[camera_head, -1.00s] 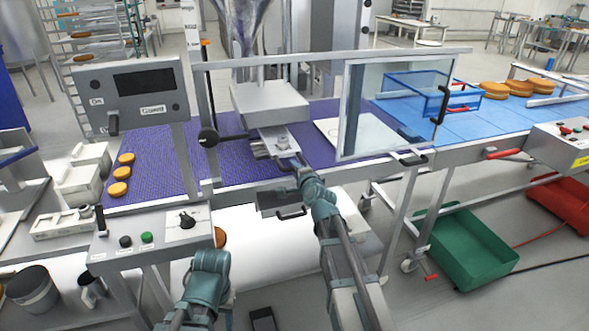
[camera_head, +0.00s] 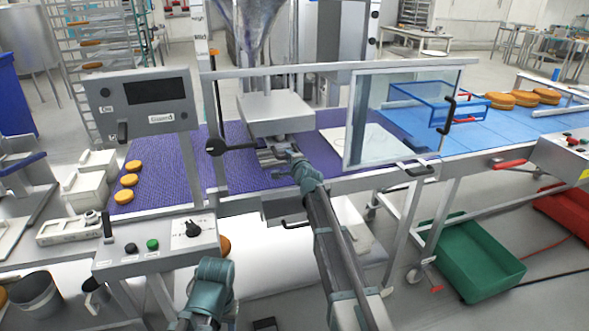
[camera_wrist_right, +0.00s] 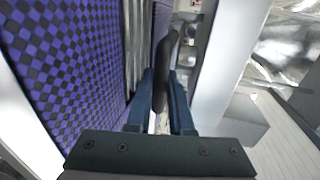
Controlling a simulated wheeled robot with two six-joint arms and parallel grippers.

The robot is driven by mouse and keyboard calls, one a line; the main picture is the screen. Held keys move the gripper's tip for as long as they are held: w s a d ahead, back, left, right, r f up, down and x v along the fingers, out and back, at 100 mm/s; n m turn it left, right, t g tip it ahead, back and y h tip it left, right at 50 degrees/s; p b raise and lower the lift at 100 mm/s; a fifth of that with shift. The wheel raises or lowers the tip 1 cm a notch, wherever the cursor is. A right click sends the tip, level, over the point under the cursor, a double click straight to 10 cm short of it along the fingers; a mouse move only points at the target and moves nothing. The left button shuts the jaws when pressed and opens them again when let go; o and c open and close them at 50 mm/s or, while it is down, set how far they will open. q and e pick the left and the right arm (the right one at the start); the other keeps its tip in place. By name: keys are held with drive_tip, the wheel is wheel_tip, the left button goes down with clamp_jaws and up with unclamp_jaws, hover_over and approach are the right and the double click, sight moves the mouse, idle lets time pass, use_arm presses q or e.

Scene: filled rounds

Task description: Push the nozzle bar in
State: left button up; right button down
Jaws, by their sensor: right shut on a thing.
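The nozzle bar (camera_head: 268,157) is a steel piece under the grey depositor head (camera_head: 274,108), above the purple belt. My right gripper (camera_head: 289,154) is at its near end, small and partly hidden by my wrist in the head view. In the right wrist view, my right gripper's two blue fingers (camera_wrist_right: 163,105) are closed on a black handle (camera_wrist_right: 161,86), with steel parts beyond it. I take this handle to be the nozzle bar's; the join is not clear. My left arm's teal joint shows at the bottom left of the head view, but its fingers do not show.
The purple belt (camera_head: 163,160) carries orange rounds (camera_head: 129,181) at the left. A clear guard panel (camera_head: 395,120) stands right of the head. A black lever knob (camera_head: 216,146) is left of it. The control box (camera_head: 155,247) is at front left.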

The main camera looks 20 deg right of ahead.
drive_tip(key=shift+w, duration=0.65)
drive_tip(key=shift+s, duration=0.1)
drive_tip(key=c, duration=0.8)
unclamp_jaws()
drive_tip(key=p+v, duration=0.3)
drive_tip(key=v, duration=1)
drive_tip(key=shift+s, duration=0.35)
drive_tip(key=shift+r, duration=0.1)
